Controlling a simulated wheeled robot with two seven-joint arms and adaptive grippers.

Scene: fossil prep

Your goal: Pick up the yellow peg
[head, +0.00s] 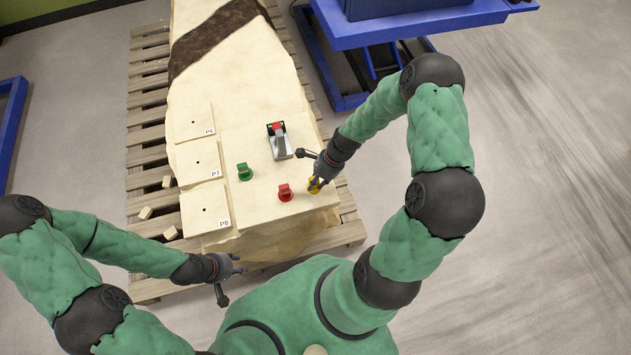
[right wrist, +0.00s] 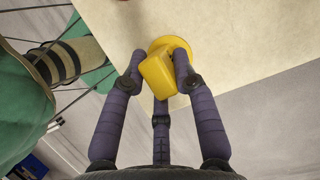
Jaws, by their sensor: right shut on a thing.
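The yellow peg (head: 315,186) is at the right front edge of the pale block's top in the head view. My right gripper (head: 316,177) is over it and shut on it. In the right wrist view the yellow peg (right wrist: 158,74) has a blocky head and a round flange, and the fingers of my right gripper (right wrist: 160,80) close around the head. Whether the flange touches the surface I cannot tell. My left gripper (head: 229,281) hangs empty off the front left of the block, its fingers spread.
A red peg (head: 285,193) stands just left of the yellow one, and a green peg (head: 244,172) further left. A grey device with a red top (head: 279,141) stands behind them. Plates with holes, one marked P7 (head: 199,161), line the left side. A blue lift table (head: 420,22) is at the back right.

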